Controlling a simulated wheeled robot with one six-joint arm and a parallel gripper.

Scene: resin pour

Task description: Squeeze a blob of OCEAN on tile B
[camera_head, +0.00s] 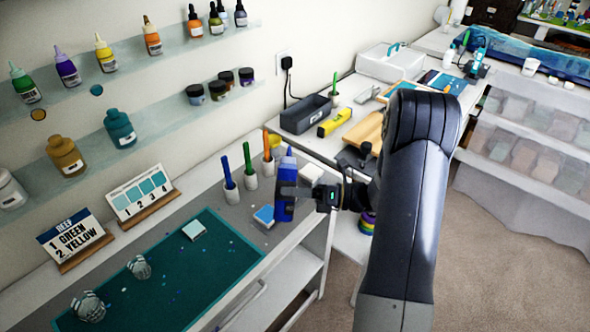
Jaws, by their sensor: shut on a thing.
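My gripper (293,191) is shut on a blue bottle (287,170) and holds it roughly upright near the right end of the workbench. I cannot read a name on the bottle. A blue-topped square tile (264,215) lies on the grey bench top just left of the bottle. A pale square tile (195,229) lies on the teal mat (190,265). No tile letter is readable, so I cannot tell which one is B.
A REEF card (73,238) and a numbered swatch card (140,193) stand along the mat's back edge. Shell-like pieces (88,305) lie on the mat. Wall shelves (175,112) hold several bottles and jars.

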